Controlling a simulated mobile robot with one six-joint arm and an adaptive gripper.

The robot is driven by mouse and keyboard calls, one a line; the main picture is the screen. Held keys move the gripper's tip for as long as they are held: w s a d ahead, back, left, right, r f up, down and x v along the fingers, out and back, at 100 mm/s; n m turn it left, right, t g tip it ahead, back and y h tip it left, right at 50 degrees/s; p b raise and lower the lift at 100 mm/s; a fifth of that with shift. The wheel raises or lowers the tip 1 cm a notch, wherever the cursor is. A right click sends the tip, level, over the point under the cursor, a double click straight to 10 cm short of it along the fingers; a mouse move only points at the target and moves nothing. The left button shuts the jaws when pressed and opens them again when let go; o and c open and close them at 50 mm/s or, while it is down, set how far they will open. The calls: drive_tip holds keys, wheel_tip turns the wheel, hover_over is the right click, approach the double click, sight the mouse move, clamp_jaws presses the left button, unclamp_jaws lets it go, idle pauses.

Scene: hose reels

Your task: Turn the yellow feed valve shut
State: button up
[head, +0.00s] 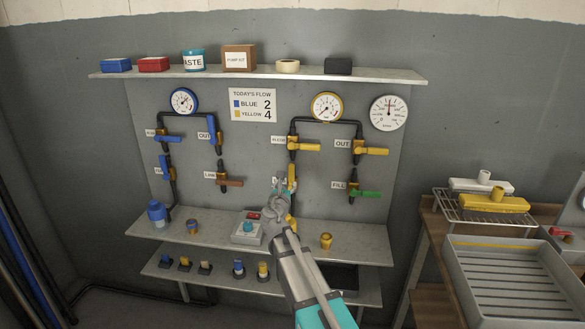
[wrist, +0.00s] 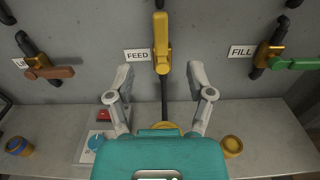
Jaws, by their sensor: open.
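The yellow feed valve (wrist: 162,45) is in the upper middle of the wrist view, right of the FEED label (wrist: 137,55). Its handle stands upright, in line with the dark pipe. In the head view the valve (head: 292,176) is partly hidden by my gripper (head: 279,184). In the wrist view my gripper (wrist: 160,76) is open and empty. Its fingers point up at the panel, one on each side of the handle's lower end, with gaps on both sides. I cannot tell how far the fingertips are from the handle in depth.
The brown-handled valve (wrist: 60,73) is to the left and the green-handled fill valve (wrist: 290,64) to the right. Below, a shelf (head: 350,238) holds a box with a teal knob (head: 247,229) and a yellow fitting (head: 326,240). Gauges (head: 327,107) hang above.

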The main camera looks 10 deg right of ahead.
sight(291, 167)
drive_tip(key=x, duration=1.3)
drive_tip(key=shift+w+d, duration=0.15)
drive_tip(key=shift+w, duration=0.2)
